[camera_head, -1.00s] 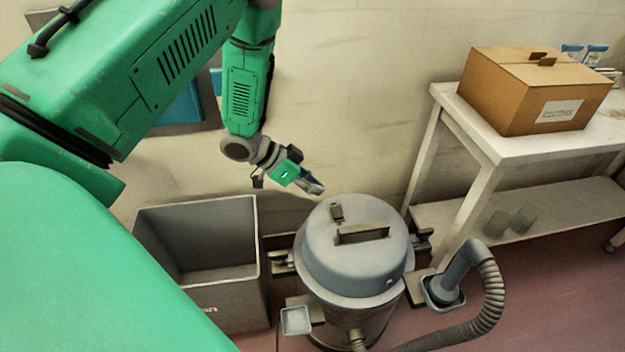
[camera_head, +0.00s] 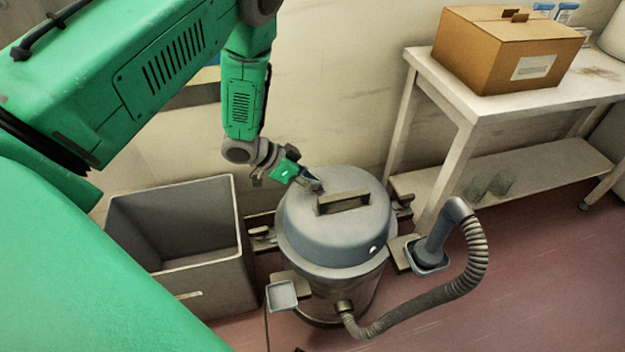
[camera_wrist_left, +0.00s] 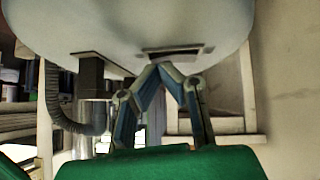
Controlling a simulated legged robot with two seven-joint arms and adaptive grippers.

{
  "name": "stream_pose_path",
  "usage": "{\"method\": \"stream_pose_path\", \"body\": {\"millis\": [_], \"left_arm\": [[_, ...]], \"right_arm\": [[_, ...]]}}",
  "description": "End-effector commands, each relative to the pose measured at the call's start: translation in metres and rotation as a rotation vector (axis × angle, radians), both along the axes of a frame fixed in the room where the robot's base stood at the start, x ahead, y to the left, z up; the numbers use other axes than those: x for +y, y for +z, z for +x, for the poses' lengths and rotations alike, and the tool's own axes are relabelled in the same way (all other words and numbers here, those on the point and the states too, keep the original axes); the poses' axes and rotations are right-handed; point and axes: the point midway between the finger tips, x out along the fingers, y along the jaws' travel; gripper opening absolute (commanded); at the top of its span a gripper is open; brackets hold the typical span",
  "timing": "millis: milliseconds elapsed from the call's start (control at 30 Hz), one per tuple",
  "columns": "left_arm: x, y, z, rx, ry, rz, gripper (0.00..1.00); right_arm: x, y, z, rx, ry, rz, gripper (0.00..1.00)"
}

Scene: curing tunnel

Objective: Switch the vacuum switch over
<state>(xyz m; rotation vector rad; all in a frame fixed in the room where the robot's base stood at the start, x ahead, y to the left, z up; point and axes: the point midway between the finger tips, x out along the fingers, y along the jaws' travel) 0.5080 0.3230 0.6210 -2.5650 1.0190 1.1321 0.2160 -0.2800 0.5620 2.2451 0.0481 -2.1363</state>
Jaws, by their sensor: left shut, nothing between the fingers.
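The vacuum (camera_head: 335,232) is a round grey canister with a domed lid and a raised handle (camera_head: 343,200). A small round light on the front of its lid (camera_head: 374,248) shows white. My left gripper (camera_head: 316,186) is shut and empty, with its fingertips at the lid's back left, beside the handle. The dark vacuum switch sits there and is mostly hidden by the fingertips, so I cannot tell its position or whether they touch it. In the left wrist view, the shut fingertips (camera_wrist_left: 161,68) are close to the grey lid (camera_wrist_left: 130,30). My right gripper is not in view.
An open grey bin (camera_head: 185,265) stands left of the vacuum. A ribbed hose (camera_head: 470,265) curves at its right. A pale table (camera_head: 480,100) with a cardboard box (camera_head: 510,55) stands at the right, glasses (camera_head: 490,183) on its lower shelf. The wall is close behind.

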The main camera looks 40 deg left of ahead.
Motion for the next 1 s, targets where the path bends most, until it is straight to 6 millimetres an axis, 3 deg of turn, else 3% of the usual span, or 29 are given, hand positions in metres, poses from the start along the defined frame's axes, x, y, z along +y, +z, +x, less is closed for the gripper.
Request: {"method": "stream_pose_path", "body": {"millis": [1000], "left_arm": [[0.011, 0.006, 0.009, 0.0, -0.001, -0.002, 0.0]], "right_arm": [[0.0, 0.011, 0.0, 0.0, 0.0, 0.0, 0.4]]}}
